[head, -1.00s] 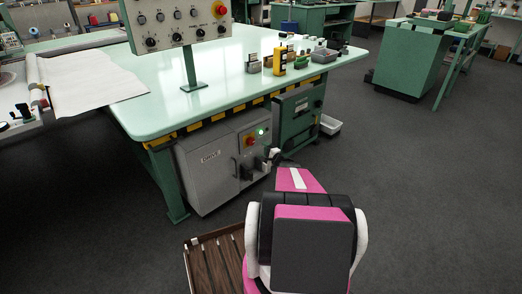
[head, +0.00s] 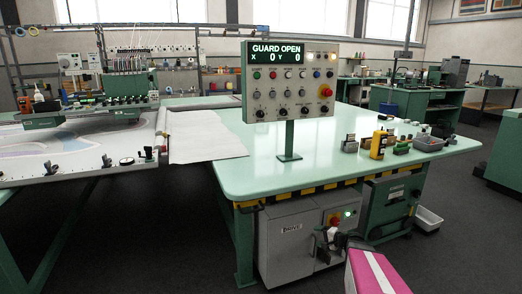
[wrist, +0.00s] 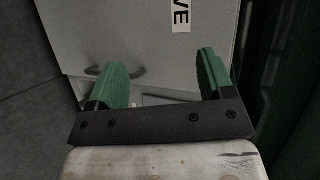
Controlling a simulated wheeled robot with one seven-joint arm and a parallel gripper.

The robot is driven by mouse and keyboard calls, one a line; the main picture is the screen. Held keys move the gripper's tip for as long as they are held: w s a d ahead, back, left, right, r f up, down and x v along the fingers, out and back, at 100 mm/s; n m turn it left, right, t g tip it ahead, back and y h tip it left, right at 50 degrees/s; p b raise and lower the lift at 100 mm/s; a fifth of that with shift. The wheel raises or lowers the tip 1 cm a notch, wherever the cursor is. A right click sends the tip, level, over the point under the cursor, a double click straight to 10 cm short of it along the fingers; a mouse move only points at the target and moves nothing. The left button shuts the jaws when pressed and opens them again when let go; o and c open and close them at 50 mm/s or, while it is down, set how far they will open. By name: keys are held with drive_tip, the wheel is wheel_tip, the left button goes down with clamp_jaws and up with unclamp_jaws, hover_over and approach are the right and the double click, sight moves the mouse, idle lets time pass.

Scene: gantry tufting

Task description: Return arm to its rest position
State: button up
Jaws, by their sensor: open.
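My arm, pink with a white stripe, shows at the bottom right of the head view and reaches toward the front of the grey drive cabinet (head: 285,250). My gripper (wrist: 160,80) is open in the wrist view, its two green-padded fingers spread apart with nothing held between them. The cabinet's pale door and part of its label (wrist: 180,15) lie beyond the fingers. A dark door handle (wrist: 135,72) shows behind the left finger; I cannot tell how far off it is. In the head view the fingertips are too small to make out against the cabinet.
A green-topped table (head: 330,165) stands above the cabinet. Its control panel (head: 290,80) reads "GUARD OPEN, X 0 Y 0". Small items, including a yellow block (head: 377,145), stand on its right part. Grey floor is open there.

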drive_tip(key=s+a+r+n+g+h, duration=0.3)
drive_tip(key=s+a+n+g, duration=0.3)
drive_tip(key=s+a, duration=0.4)
drive_tip(key=s+r+n+g+h, duration=0.3)
drive_tip(key=s+r+h, duration=0.2)
drive_tip(key=s+h, duration=0.2)
drive_tip(key=shift+s+g, duration=0.3)
drive_tip(key=shift+s, duration=0.95)
